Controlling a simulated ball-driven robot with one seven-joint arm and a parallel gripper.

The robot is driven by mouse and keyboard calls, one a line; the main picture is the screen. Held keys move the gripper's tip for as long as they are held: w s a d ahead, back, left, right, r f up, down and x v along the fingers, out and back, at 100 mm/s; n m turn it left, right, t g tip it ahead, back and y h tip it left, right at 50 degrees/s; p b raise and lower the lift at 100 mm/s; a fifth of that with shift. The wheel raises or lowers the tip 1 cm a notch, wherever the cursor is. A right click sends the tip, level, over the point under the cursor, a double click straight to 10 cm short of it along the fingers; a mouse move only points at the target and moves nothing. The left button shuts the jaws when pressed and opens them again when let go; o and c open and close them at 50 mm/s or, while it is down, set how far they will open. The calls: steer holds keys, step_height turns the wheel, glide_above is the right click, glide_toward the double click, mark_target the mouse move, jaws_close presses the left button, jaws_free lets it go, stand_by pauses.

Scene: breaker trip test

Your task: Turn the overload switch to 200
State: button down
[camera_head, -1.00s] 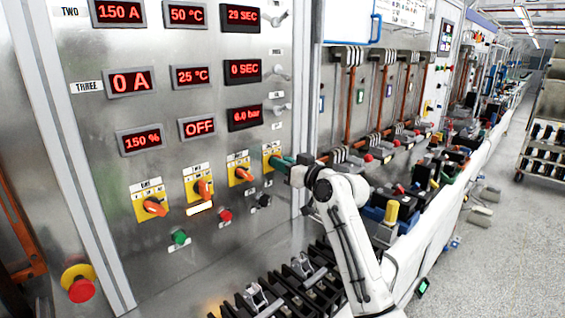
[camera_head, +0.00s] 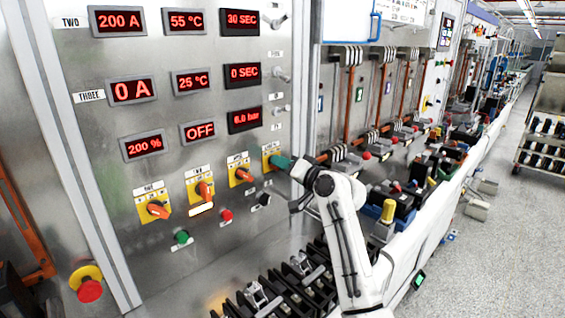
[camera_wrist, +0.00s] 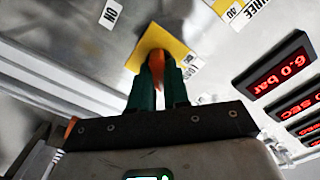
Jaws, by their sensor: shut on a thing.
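The overload switch is an orange knob on a yellow plate (camera_head: 267,157), the rightmost in a row of yellow-plated switches; its label is too small to read. My gripper (camera_head: 281,162) is at this switch, its green fingers covering the knob in the head view. In the wrist view, the fingers are shut on the orange knob (camera_wrist: 157,62) in front of the yellow plate (camera_wrist: 172,38). The overload percent display (camera_head: 143,147) reads 200 %, and the top-left display (camera_head: 117,21) reads 200 A.
Three other orange switches sit to the left, the nearest one (camera_head: 242,175) close to my gripper. Green (camera_head: 181,237) and red (camera_head: 226,215) buttons are below. A red emergency knob (camera_head: 89,289) is lower left. Black hardware (camera_head: 285,290) lies under my arm.

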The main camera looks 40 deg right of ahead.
steer(key=shift+w+r, duration=0.1)
steer(key=shift+r, duration=0.2)
steer(key=c, duration=1.4)
jaws_free()
steer(key=shift+c, duration=0.2)
steer(key=o, duration=0.3)
steer(key=shift+f, duration=0.2)
steer(key=shift+o, duration=0.2)
steer(key=s+b, duration=0.2)
steer(key=s, duration=0.8)
steer(key=shift+s+d, duration=0.15)
steer(key=shift+s, duration=0.25)
